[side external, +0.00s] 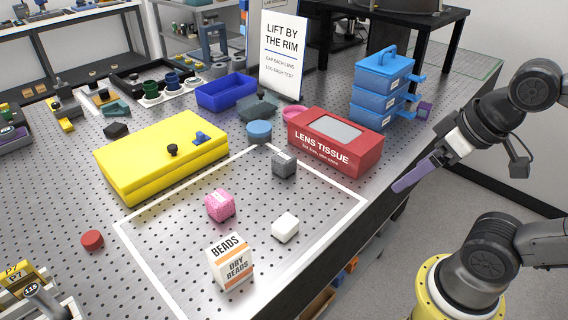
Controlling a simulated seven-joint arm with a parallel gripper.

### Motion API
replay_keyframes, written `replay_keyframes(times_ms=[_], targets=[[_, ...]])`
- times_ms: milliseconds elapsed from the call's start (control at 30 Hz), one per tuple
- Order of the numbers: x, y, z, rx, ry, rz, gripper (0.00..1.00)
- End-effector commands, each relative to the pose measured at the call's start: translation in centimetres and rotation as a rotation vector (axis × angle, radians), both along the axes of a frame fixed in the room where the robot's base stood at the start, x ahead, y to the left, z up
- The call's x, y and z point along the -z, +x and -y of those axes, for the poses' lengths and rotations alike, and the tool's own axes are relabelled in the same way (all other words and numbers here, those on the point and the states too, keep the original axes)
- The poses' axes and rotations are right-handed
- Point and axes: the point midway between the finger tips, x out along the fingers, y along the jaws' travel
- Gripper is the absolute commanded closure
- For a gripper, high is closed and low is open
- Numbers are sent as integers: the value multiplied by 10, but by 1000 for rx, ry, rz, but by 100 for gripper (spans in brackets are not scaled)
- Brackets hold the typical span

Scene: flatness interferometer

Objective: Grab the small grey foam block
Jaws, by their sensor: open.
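A small grey block (284,165), which looks like the foam block, sits on the perforated metal table near the back corner of the white outlined area. It has a small pale label on top. My gripper (398,188) has long purple fingers and is at the right, beyond the table's right edge and apart from the block. It is open, with no object visible between the fingers. The red lens tissue box (335,152) stands just right of the grey block.
Inside the white outline are a pink block (220,205), a white block (285,227) and a beads box (231,262). A yellow case (150,172) lies left, a blue round tub (259,131) behind. Stacked blue drawers (380,95) stand back right.

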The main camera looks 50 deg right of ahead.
Motion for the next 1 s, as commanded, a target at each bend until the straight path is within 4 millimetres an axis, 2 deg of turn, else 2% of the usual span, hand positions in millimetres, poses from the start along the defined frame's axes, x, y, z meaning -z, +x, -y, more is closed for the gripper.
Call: replay_keyframes(times_ms=[67, 167, 267, 400, 600, 767, 867, 1000], targets=[[-1, -2, 0, 85, 43, -13, 3], [-21, 3, 0, 234, 124, 0, 3], [-45, 18, 0, 405, 211, -11, 3], [-79, 55, -1, 664, 328, -54, 3], [-108, 127, -3, 1025, 445, -141, 3], [-107, 189, -5, 1252, 483, -205, 3], [-95, 227, -7, 1363, 483, -243, 3], [-66, 274, -10, 1451, 456, -294, 3]])
